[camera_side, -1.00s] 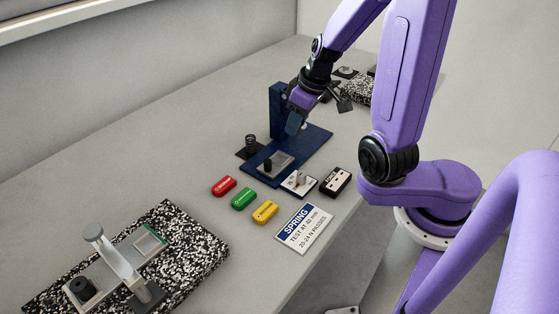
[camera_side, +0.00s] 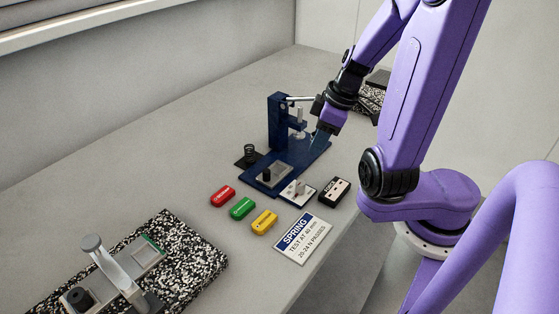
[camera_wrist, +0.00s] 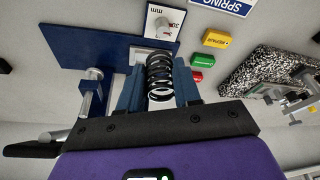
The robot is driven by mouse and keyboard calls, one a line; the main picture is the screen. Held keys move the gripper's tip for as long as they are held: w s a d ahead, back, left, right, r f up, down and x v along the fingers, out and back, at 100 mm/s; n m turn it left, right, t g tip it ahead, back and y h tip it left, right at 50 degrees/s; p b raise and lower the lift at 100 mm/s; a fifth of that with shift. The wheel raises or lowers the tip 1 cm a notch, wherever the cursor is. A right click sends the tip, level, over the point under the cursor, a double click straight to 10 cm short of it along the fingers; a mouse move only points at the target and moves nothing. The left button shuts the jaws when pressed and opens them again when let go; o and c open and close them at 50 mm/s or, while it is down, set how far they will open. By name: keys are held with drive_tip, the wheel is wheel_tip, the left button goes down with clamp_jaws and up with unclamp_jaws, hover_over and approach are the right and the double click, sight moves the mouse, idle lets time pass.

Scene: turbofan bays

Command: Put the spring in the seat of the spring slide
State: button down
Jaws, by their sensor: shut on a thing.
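My gripper (camera_wrist: 157,72) is shut on a black coil spring (camera_wrist: 160,80), which shows between its two blue fingers in the wrist view. In the side view my gripper (camera_side: 322,138) is above the right part of a dark blue fixture (camera_side: 277,120); the held spring cannot be made out there. A silver plate with a black round piece (camera_side: 272,174), apparently the spring slide, lies on the front of the fixture's blue base, left of and below my gripper. I cannot make out its seat clearly. Another black coil (camera_side: 249,154) stands upright on a dark square beside the base.
A silver lever (camera_side: 298,99) sticks out from the fixture's post. Red (camera_side: 222,196), green (camera_side: 242,208) and yellow (camera_side: 264,222) blocks, a white gauge card (camera_side: 298,192), a black box (camera_side: 335,191) and a spring sign (camera_side: 303,236) lie in front. A speckled slab (camera_side: 190,250) is at lower left.

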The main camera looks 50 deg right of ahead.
drive_tip(key=shift+w+f, duration=0.95)
drive_tip(key=shift+w, duration=1.25)
hover_over(277, 170)
drive_tip(key=s, duration=0.1)
drive_tip(key=f, duration=0.6)
drive_tip(key=shift+d+f, duration=0.25)
drive_tip(key=shift+f, duration=0.1)
drive_tip(key=shift+x, duration=0.8)
drive_tip(key=shift+d+f, duration=0.1)
drive_tip(key=shift+f, duration=0.8)
drive_tip(key=shift+s+f, duration=0.1)
drive_tip(key=shift+f, duration=0.25)
drive_tip(key=shift+s+f, duration=0.1)
drive_tip(key=shift+f, duration=0.15)
drive_tip(key=c, duration=1.1)
unclamp_jaws()
drive_tip(key=shift+r, duration=0.1)
